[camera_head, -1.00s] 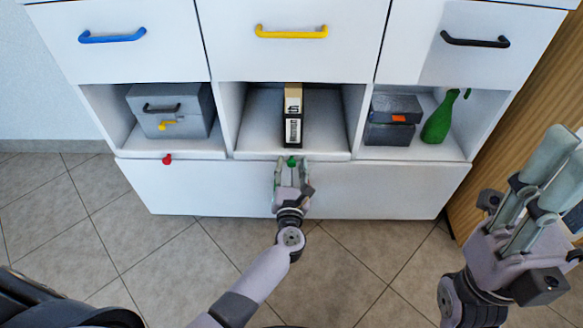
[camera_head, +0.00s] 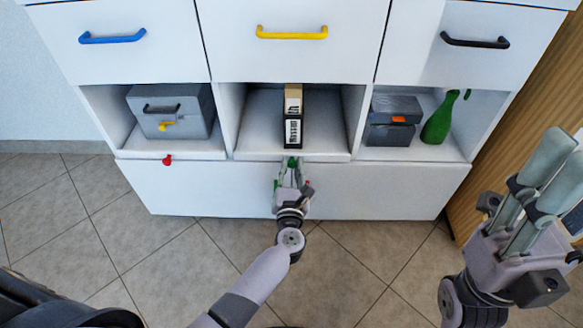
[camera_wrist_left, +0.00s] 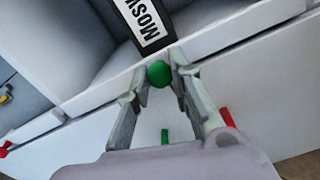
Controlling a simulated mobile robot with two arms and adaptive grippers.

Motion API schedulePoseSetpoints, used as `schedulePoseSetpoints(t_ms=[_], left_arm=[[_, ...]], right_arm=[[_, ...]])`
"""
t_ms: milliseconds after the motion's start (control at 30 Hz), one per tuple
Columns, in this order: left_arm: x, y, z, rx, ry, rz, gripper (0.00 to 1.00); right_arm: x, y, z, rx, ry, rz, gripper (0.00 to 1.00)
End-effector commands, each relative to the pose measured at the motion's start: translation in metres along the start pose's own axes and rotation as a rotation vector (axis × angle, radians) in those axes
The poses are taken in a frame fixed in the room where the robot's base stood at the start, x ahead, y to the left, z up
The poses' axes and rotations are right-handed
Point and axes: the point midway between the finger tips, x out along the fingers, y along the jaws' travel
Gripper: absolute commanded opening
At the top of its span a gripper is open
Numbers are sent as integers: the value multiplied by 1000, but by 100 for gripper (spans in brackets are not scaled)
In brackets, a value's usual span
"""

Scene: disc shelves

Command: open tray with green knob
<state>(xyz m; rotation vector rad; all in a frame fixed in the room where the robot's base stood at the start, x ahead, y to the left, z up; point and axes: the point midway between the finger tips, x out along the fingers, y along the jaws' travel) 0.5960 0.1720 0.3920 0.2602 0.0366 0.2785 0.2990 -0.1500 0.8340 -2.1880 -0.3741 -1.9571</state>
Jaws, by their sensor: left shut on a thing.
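The green knob (camera_wrist_left: 159,74) sits on the front edge of the middle tray (camera_head: 250,156), below the middle compartment. My left gripper (camera_head: 291,163) reaches up to the knob from the front. In the left wrist view, its fingers (camera_wrist_left: 161,80) stand on both sides of the knob and are shut on it. In the head view the fingers partly hide the knob. My right gripper (camera_head: 548,178) is at the right, away from the cabinet front, with its fingers apart and nothing between them.
A binder (camera_head: 293,115) stands in the middle compartment behind the knob. A grey safe box (camera_head: 171,111) is in the left compartment, with a red knob (camera_head: 167,160) below it. The right compartment holds a dark box (camera_head: 392,121) and a green bottle (camera_head: 440,118). Floor in front is clear.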

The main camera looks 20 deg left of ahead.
Motion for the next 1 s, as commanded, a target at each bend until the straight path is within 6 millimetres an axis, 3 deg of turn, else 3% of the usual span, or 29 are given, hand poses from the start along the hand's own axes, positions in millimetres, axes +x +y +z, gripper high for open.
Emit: schedulePoseSetpoints(t_ms=[467,667,1000], left_arm=[[-9,-1,0,-2,2,-2,0],[-34,-1,-1,-2,4,-3,0],[-97,-1,-2,-1,5,-3,0]], right_arm=[[1,0,0,0,1,1,40],[2,1,-1,0,2,6,40],[-2,1,0,1,-16,16,40]])
